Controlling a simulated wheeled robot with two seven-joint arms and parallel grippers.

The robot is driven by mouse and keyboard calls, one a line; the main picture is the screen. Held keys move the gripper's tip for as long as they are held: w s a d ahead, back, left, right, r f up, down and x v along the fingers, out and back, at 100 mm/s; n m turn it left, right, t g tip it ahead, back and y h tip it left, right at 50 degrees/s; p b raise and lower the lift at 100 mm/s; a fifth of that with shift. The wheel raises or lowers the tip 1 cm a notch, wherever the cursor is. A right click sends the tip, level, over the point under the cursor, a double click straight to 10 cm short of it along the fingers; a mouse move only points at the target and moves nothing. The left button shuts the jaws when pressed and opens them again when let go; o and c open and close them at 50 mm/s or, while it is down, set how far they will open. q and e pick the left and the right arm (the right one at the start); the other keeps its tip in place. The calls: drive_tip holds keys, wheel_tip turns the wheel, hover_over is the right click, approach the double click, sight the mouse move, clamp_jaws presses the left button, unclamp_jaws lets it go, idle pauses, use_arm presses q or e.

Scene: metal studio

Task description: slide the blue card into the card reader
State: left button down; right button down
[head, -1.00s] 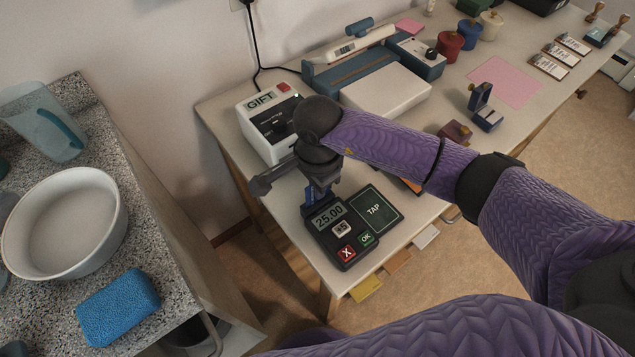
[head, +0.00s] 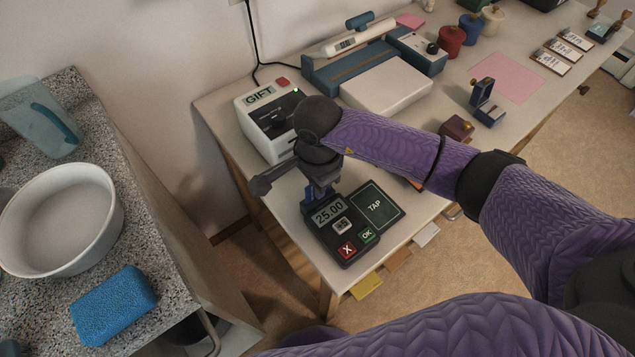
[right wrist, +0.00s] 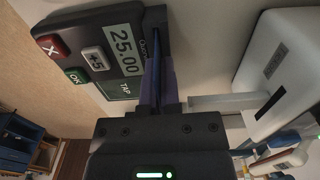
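The card reader (head: 340,252) is a dark terminal showing 25.00, with a TAP pad and X, +5 and OK keys, on the white table. It also shows in the right wrist view (right wrist: 88,33). My right gripper (head: 322,192) is upright over its far end. In the right wrist view its fingers (right wrist: 157,88) are closed together around the thin blue card (right wrist: 155,62), seen edge-on. The card's far end meets the slot block at the reader's end; how deep it sits is hidden. My left gripper is out of view.
A white GIFT box (head: 262,137) stands close behind my right gripper. A scale-like blue and white device (head: 385,92) and small stamps (head: 482,95) are farther right. Coloured tabs (head: 366,287) hang at the table's front edge. A separate speckled counter holds a bowl (head: 62,222) and sponge (head: 113,306).

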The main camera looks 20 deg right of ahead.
drive_tip(key=c, duration=0.8)
unclamp_jaws()
drive_tip(key=shift+o, duration=0.2)
wheel_tip(320, 180, up, 10)
drive_tip(key=p, duration=0.2)
drive_tip(key=shift+f+p, duration=0.2)
drive_tip(key=shift+p, duration=0.15)
drive_tip(key=shift+r, duration=0.2)
drive_tip(key=shift+s+f, duration=0.1)
